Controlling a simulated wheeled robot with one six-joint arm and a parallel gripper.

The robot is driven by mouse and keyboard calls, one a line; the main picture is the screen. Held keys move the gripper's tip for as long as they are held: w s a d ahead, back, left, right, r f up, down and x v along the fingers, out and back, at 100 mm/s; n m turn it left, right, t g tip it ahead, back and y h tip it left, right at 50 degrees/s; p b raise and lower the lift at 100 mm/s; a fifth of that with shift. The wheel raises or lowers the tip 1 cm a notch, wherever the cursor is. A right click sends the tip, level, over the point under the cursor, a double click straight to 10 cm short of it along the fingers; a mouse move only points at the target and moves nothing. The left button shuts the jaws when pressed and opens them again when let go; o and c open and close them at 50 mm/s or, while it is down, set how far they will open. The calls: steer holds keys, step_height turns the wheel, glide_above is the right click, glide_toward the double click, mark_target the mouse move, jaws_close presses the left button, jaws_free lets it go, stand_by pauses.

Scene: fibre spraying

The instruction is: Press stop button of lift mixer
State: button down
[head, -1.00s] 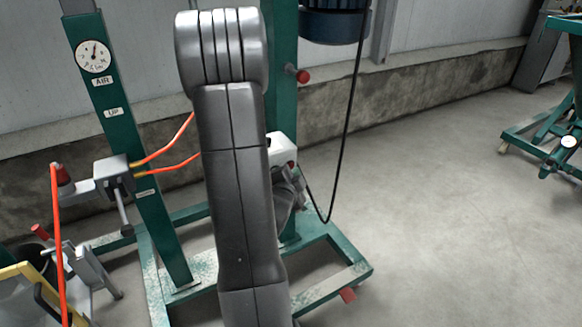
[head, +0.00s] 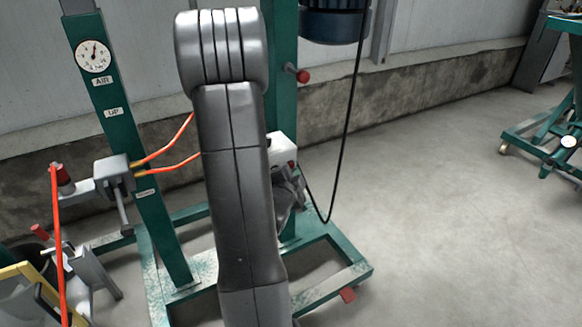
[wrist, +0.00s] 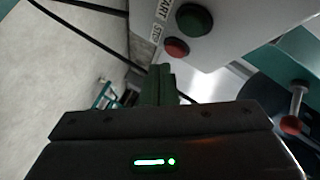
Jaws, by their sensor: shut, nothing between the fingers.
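The lift mixer's white control box (wrist: 222,38) is at the top of the wrist view, with a red stop button (wrist: 176,47) beside the STOP label and a green start button (wrist: 195,20) beside the START label. My gripper (wrist: 163,70) is shut and empty, its fingertips just below the red button in the picture. I cannot tell whether they touch it. In the head view the white box (head: 282,148) shows partly behind my arm, on the green mixer column (head: 283,95).
A green post with a gauge (head: 95,56) and orange hoses (head: 165,142) stands left of my arm. A black cable (head: 346,130) hangs from the blue motor (head: 334,22). The green base frame (head: 352,262) lies on the floor.

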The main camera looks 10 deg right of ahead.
steer(key=shift+w+a, duration=0.15)
steer(key=shift+w, duration=0.2)
steer(key=shift+w+a, duration=0.1)
steer(key=shift+w, duration=0.3)
stand_by(0.6)
steer(key=shift+b, duration=0.3)
steer(key=shift+s+d+b, duration=0.25)
steer(key=shift+s+b, duration=0.2)
steer(key=shift+s, duration=0.35)
steer(key=s, duration=0.1)
steer(key=s+d+b, duration=0.1)
steer(key=s, duration=0.1)
steer(key=s+b, duration=0.1)
steer(key=shift+s+d, duration=0.35)
stand_by(0.4)
